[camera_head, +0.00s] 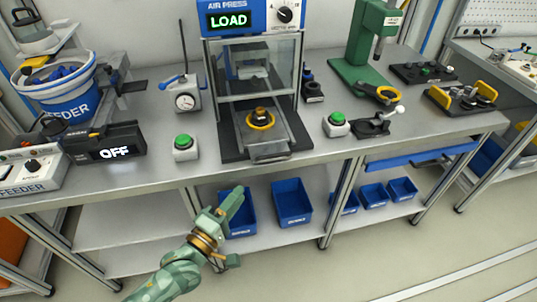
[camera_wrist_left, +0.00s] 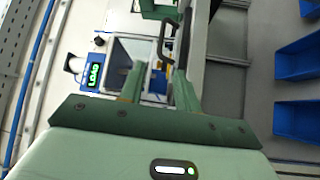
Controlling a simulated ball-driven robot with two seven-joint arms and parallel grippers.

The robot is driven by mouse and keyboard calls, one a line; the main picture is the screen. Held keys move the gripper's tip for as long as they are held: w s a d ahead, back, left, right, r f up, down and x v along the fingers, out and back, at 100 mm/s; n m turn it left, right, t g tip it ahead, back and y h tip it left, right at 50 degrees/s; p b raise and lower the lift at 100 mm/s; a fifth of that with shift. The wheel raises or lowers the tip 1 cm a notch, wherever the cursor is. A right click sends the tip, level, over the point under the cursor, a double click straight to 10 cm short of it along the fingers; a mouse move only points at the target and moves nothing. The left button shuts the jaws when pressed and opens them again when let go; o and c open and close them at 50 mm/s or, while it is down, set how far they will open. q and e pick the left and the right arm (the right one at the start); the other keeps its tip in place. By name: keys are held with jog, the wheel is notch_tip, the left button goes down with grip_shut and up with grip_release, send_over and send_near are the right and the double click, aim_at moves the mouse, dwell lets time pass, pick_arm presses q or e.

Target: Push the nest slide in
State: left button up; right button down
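The nest slide (camera_head: 270,146) is a grey plate at the front of the air press (camera_head: 251,18), sticking out toward the table's front edge. On it sits a yellow ring nest (camera_head: 260,119) with a dark and brass part in the middle. My left gripper (camera_head: 238,228) is in front of and below the table edge, apart from the slide, with its fingers spread and empty. In the left wrist view the open gripper (camera_wrist_left: 158,74) has the press display (camera_wrist_left: 94,72) behind it, and a dark loop, perhaps the slide's handle (camera_wrist_left: 164,42), shows beyond its fingers. My right gripper is out of view.
Green push buttons stand left (camera_head: 185,147) and right (camera_head: 336,124) of the press. A green column stand (camera_head: 365,60) is at right. Blue bins (camera_head: 292,202) sit on the shelf below.

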aim_at(270, 156)
pick_arm(q)
jog(key=b+x, duration=0.1)
jog(key=x, duration=0.6)
jog(key=b+x, duration=0.2)
jog(key=x, duration=0.5)
jog(key=shift+w+f, duration=0.2)
jog(key=shift+w+d+r, duration=0.15)
jog(key=shift+w+d, duration=0.1)
jog(key=shift+w, duration=0.1)
grip_shut()
